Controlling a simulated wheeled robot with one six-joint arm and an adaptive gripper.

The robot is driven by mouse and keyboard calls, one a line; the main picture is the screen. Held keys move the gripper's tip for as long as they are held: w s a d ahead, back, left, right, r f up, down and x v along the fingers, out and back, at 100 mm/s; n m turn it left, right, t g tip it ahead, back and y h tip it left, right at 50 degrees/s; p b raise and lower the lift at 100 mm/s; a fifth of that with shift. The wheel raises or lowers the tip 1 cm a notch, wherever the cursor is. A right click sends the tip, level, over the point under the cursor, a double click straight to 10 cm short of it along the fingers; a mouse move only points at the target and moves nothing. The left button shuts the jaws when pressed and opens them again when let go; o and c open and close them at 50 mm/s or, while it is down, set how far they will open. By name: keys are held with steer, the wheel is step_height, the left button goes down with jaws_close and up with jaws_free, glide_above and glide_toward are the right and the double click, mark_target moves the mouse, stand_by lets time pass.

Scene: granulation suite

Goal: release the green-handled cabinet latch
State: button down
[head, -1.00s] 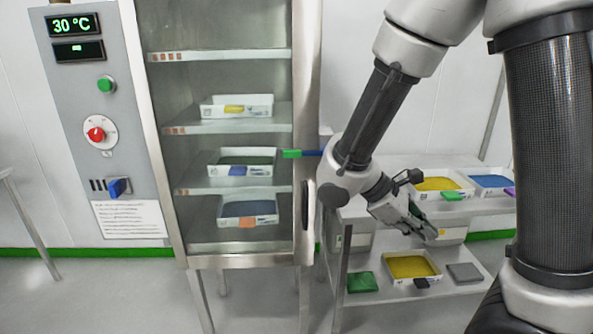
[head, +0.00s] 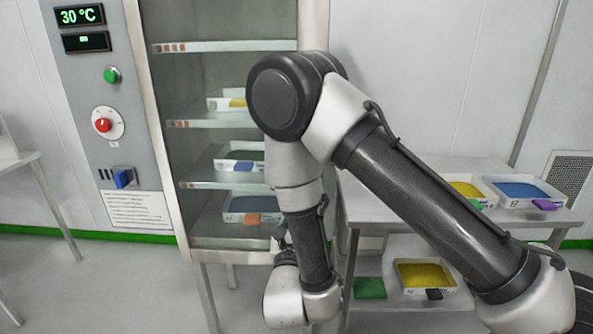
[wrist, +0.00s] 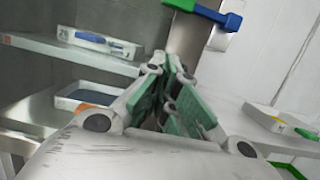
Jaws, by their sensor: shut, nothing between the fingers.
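In the head view my arm hides the latch. My gripper (wrist: 172,72) is shut and empty, its fingers pointing toward the post, below the latch and apart from the handle in the picture. In the head view the gripper is mostly hidden behind my wrist, low by the cabinet's right side. The cabinet (head: 172,215) stands at centre left, with trays on its shelves.
A control panel (head: 100,110) with a 30 °C display, a green button, a red knob and a blue switch is left of the cabinet. A two-level side table (head: 350,205) with coloured trays stands right. Another table (head: 20,160) is at far left. Floor in front is open.

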steer(key=shift+w, duration=0.1)
steer(key=w+r, duration=0.6)
steer(key=w, duration=0.3)
steer(key=shift+w+d+r, duration=0.25)
steer(key=shift+w, duration=0.05)
steer(key=shift+a, duration=0.1)
stand_by(0.3)
